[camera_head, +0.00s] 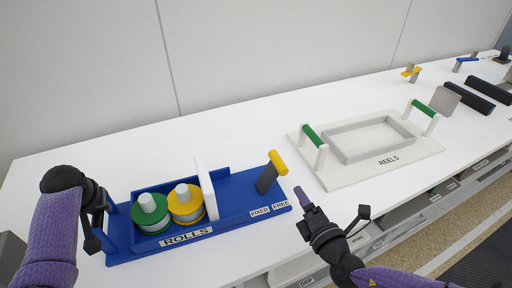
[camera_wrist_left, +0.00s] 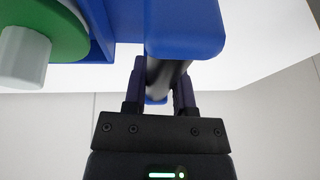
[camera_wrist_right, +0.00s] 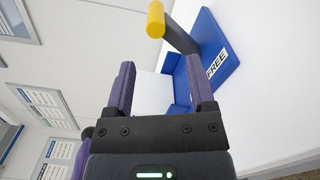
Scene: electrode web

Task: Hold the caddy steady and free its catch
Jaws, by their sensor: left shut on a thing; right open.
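The blue caddy (camera_head: 232,190) labelled ROLLS stands on the white table, holding a green roll (camera_head: 150,212) and a yellow roll (camera_head: 186,203) beside a white upright plate (camera_head: 205,188). The catch lever (camera_head: 268,178), dark with a yellow grip, stands at the caddy's right end, behind the FIXED and FREE labels. It also shows in the right wrist view (camera_wrist_right: 178,36). My left gripper (camera_head: 102,212) is shut on the caddy's left-end handle, a dark bar (camera_wrist_left: 163,76) in the left wrist view. My right gripper (camera_head: 304,208) is open and empty, right of and in front of the lever, apart from it.
A white tray (camera_head: 431,148) labelled REELS with green handles stands to the right, a short way from the caddy. Dark blocks (camera_head: 468,98) and small yellow and blue handled pieces lie farther back right. Table behind the caddy is clear. Labelled shelves run below the front edge.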

